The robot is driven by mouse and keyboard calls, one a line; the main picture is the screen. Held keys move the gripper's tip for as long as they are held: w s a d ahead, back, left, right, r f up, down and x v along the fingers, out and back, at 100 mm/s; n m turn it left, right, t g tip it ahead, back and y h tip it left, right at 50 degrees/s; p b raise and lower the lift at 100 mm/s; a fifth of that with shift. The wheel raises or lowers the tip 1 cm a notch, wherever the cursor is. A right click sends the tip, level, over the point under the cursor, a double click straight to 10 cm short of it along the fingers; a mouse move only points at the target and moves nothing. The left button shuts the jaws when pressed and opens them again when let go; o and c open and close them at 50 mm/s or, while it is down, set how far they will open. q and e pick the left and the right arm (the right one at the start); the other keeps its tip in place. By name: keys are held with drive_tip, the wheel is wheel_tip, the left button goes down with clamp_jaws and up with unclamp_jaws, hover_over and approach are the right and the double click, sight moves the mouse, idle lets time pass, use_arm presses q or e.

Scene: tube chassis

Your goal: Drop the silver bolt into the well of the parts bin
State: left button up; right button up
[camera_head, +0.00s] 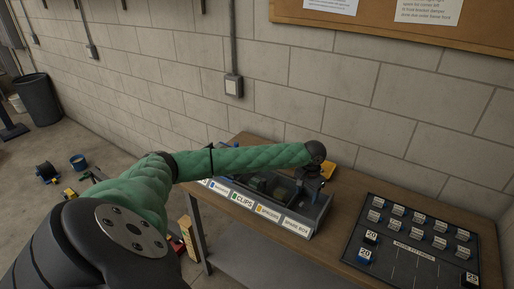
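The parts bin (318,219) is a dark, low, compartmented box on the wooden bench, with white labels along its front edge, one reading CLIPS. My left arm, in a green sleeve, reaches from the left across the back of the bin. Its dark wrist end is above the bin's far right part. My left gripper (313,171) is small and dark below that wrist, over or just behind the bin; its fingers cannot be made out. I cannot make out the silver bolt. My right gripper is not in view.
A black board (400,262) with several labelled small blocks lies on the right of the bench (345,203). A block wall stands behind the bench. A dark trash can (38,98) and loose items are on the floor at left.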

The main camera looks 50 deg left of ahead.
use_arm(q)
drive_tip(key=shift+o, duration=0.2)
drive_tip(key=shift+d, duration=0.1)
drive_tip(key=shift+r, duration=0.1)
drive_tip(key=shift+r, duration=0.15)
wheel_tip(320, 180, up, 8)
drive_tip(key=b, duration=0.3)
drive_tip(key=shift+f+b, duration=0.25)
drive_tip(key=shift+b, duration=0.05)
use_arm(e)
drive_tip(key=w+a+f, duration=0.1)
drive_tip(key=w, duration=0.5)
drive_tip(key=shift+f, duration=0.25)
